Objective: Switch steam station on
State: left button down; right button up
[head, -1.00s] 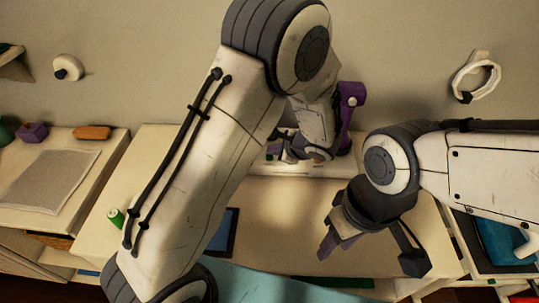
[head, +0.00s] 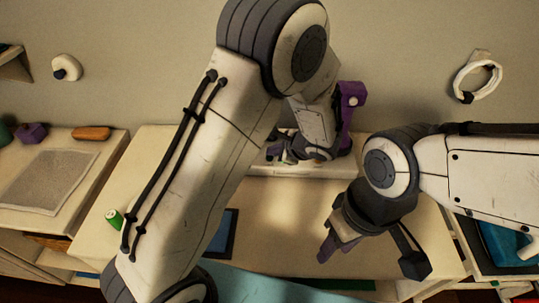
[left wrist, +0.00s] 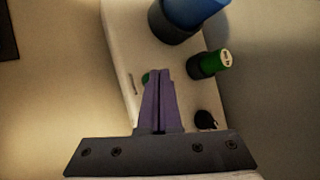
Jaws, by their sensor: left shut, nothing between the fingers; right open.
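The steam station appears to be the pale, narrow unit (head: 300,170) along the wall at the back of the table. In the left wrist view its pale top (left wrist: 118,35) carries a blue cylinder (left wrist: 185,15), a dark-based green cylinder (left wrist: 210,63), a black knob (left wrist: 206,120) and a small green spot (left wrist: 146,78) by my fingertips. My left gripper (left wrist: 158,75) is shut and empty, its purple fingers over this top; whether they touch the green spot I cannot tell. In the head view my left arm partly hides the station. My right gripper (head: 325,250) is open and empty over the table's right part.
The pale table (head: 290,210) bears a green spool-like item (head: 114,219) at left and a dark flat item (head: 224,232), partly behind my left arm. A side surface at left holds a grey cloth (head: 45,180). A white ring (head: 478,80) hangs on the wall.

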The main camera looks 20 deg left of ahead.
aim_at(273, 161)
pick_arm(q)
notch_tip(273, 161, up, 6)
jog(key=p, duration=0.4)
dwell(0.5)
jog(key=s+d+r+n+g+h, duration=0.2)
jog(key=s+d+r+n, duration=0.1)
jog(key=s, duration=0.6)
jog(key=s+d+r+n+g+h, duration=0.1)
jog(key=s+d+r+n+h, duration=0.1)
jog(key=s, duration=0.8)
jog(key=s+d+r+n+g+h, duration=0.2)
jog(key=s+d+r+n+h, duration=0.1)
jog(key=s, duration=0.7)
jog(key=shift+d+r+n+g+h, duration=0.35)
jog(key=shift+r+n+h, duration=0.25)
jog(key=shift+h, duration=0.1)
